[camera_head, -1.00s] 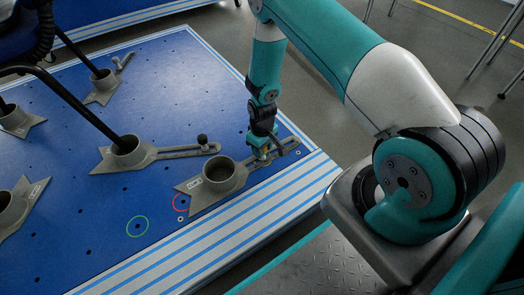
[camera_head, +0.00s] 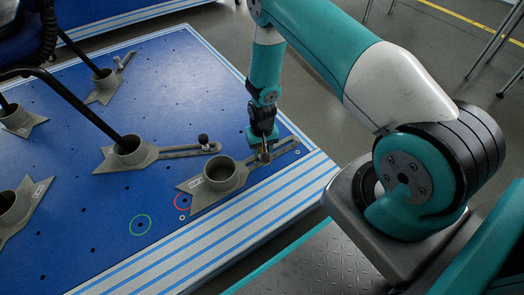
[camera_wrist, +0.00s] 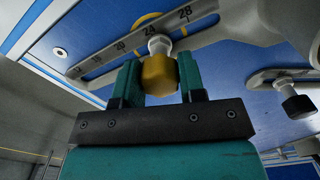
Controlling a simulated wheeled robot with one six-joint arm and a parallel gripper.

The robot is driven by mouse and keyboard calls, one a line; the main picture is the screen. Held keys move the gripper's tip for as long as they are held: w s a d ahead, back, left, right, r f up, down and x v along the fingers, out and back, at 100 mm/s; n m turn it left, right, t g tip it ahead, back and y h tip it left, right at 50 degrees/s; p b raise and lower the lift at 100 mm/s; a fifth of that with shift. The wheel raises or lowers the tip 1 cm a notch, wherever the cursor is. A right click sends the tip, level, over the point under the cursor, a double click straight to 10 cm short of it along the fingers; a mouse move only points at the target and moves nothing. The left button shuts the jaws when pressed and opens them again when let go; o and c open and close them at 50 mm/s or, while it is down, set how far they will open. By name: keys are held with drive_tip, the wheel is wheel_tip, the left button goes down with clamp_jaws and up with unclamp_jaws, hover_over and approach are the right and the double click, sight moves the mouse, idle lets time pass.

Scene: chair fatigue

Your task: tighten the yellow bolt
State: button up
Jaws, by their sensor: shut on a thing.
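The yellow bolt (camera_wrist: 160,75) shows large in the wrist view, in the slotted arm of a grey clamp. Numbers run along that slotted arm (camera_wrist: 115,52) in the wrist view. My gripper (camera_wrist: 160,82) is shut on the bolt's yellow head, with one teal finger on each side. In the head view my gripper (camera_head: 263,152) points down at the slotted arm of the nearest grey clamp (camera_head: 212,180), which has a round cup. The bolt is mostly hidden by my gripper there.
A second grey clamp (camera_head: 128,154) with a black bolt (camera_head: 203,139) stands to the left, a black tube rising from its cup. More clamps stand farther left. A red ring (camera_head: 182,202) and a green ring (camera_head: 140,225) mark the blue platform (camera_head: 100,235).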

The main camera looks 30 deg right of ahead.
drive_tip(key=shift+r+m+p, duration=0.1)
drive_tip(key=shift+m+p, duration=0.25)
drive_tip(key=shift+m, duration=1.75)
drive_tip(key=o, duration=0.9)
drive_tip(key=n+p, duration=0.1)
drive_tip(key=n, duration=0.2)
drive_tip(key=shift+n, duration=0.6)
